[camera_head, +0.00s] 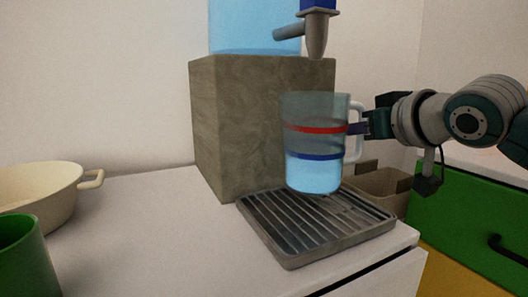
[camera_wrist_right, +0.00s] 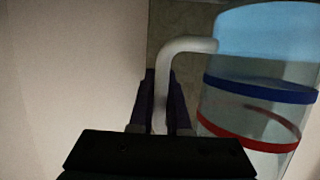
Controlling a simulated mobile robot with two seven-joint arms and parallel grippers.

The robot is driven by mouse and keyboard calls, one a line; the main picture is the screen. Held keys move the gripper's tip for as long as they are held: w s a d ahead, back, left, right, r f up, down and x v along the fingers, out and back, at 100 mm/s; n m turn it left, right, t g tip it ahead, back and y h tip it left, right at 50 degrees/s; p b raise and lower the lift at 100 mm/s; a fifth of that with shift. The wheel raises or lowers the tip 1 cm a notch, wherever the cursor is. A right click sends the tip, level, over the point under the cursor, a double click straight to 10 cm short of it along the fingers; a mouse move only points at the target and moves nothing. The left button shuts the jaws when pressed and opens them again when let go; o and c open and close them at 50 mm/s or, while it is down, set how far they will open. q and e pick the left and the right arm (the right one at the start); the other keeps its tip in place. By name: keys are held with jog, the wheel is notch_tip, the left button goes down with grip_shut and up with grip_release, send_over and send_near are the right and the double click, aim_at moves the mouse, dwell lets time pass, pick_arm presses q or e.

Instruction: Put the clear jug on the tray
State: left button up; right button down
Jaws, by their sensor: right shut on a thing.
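The clear jug (camera_head: 316,142) is upright with a red band, a blue band and light blue liquid in its lower part. My right gripper (camera_head: 364,127) is shut on the jug's white handle, which also shows between the fingers in the right wrist view (camera_wrist_right: 190,46). The jug appears held just above the slatted metal tray (camera_head: 290,243); whether its base touches the tray is hard to tell. The tray lies on the white counter in front of the stone block. My left gripper is in neither view.
A stone-look dispenser block (camera_head: 245,130) with a blue tank and a tap (camera_head: 316,38) stands behind and above the jug. A cream pot (camera_head: 40,190) and a green vessel (camera_head: 25,258) are at the left. An open box (camera_head: 383,185) is at the right. The counter's left middle is clear.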

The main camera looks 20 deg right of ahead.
jog(key=f, duration=0.1)
jog(key=f+b, duration=0.1)
jog(key=f, duration=0.1)
jog(key=shift+w+b, duration=0.3)
jog(key=shift+f, duration=0.2)
jog(key=shift+f, duration=0.15)
jog(key=c, duration=0.9)
grip_release()
